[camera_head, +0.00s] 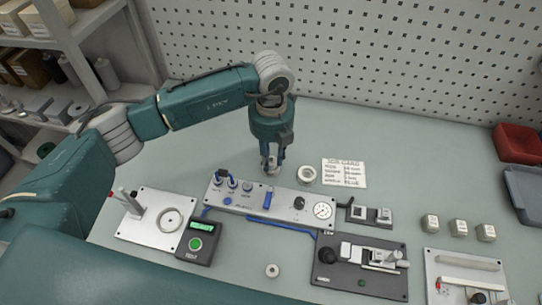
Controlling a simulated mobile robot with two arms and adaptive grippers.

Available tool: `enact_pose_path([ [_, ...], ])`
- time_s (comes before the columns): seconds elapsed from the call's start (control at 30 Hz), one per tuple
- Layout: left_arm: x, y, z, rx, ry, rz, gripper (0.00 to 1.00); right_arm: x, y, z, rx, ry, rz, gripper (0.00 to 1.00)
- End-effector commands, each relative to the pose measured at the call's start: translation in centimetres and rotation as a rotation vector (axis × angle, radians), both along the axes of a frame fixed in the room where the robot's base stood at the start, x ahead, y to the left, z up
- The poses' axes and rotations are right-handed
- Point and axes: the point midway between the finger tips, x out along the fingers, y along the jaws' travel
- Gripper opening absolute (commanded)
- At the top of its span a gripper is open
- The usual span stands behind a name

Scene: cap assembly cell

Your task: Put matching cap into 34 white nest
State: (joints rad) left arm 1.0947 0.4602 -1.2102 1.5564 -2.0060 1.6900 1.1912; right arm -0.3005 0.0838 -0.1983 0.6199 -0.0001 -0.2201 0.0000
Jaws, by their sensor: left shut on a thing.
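My left gripper (271,168) points down over the table just behind the control panel. It is shut on a small pale thing that is mostly hidden by the fingers; I cannot tell whether it is a cap. A white round ring-like piece (307,174) lies to its right, behind the panel. A small pale round piece (272,270) lies on the table in front of the panel. A light plate (150,231) at the left carries a round nest-like ring (171,221). No number 34 is readable. My right gripper is not in view.
The control panel (277,207) has knobs and a gauge. A dark tester box (199,242), a dark clamp fixture (345,281) and a light fixture plate (465,268) stand in front. A printed card (344,173) lies behind. Several pale blocks (458,227) stand right.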

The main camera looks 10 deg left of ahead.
Motion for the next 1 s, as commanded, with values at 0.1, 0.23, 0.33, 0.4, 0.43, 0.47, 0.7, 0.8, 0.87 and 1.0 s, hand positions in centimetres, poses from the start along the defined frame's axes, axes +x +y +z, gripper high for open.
enact_pose_path([
  [0.1, 0.0, -0.01, 0.02, 0.0, 0.0, 0.0, 0.18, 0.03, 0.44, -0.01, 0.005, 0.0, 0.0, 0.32],
  [0.23, 0.0, -0.01, 0.02, 0.0, 0.0, 0.0, 0.18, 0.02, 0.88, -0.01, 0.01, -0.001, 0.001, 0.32],
  [0.33, 0.01, -0.01, 0.03, 0.0, 0.0, 0.0, 0.18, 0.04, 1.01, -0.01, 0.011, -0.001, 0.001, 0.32],
  [0.4, 0.01, -0.01, 0.03, 0.0, 0.0, 0.0, 0.18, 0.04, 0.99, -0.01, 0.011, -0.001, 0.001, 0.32],
  [0.43, 0.01, -0.01, 0.03, 0.0, 0.0, 0.0, 0.18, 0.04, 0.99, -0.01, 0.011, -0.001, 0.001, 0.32],
  [0.47, 0.01, -0.01, 0.02, 0.0, 0.0, 0.0, 0.18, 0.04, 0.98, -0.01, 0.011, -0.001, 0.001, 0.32],
  [0.7, 0.01, 0.0, -0.22, 0.0, 0.0, 0.0, 0.18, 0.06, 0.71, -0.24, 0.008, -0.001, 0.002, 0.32],
  [0.8, 0.01, 0.0, -0.38, 0.0, 0.0, 0.0, 0.18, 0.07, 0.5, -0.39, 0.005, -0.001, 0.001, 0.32],
  [0.87, 0.01, 0.0, -0.48, 0.0, 0.0, 0.0, 0.18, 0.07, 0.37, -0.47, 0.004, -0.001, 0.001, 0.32],
  [1.0, 0.01, 0.02, -0.69, 0.0, 0.0, 0.0, 0.18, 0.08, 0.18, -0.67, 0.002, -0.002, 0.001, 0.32],
])
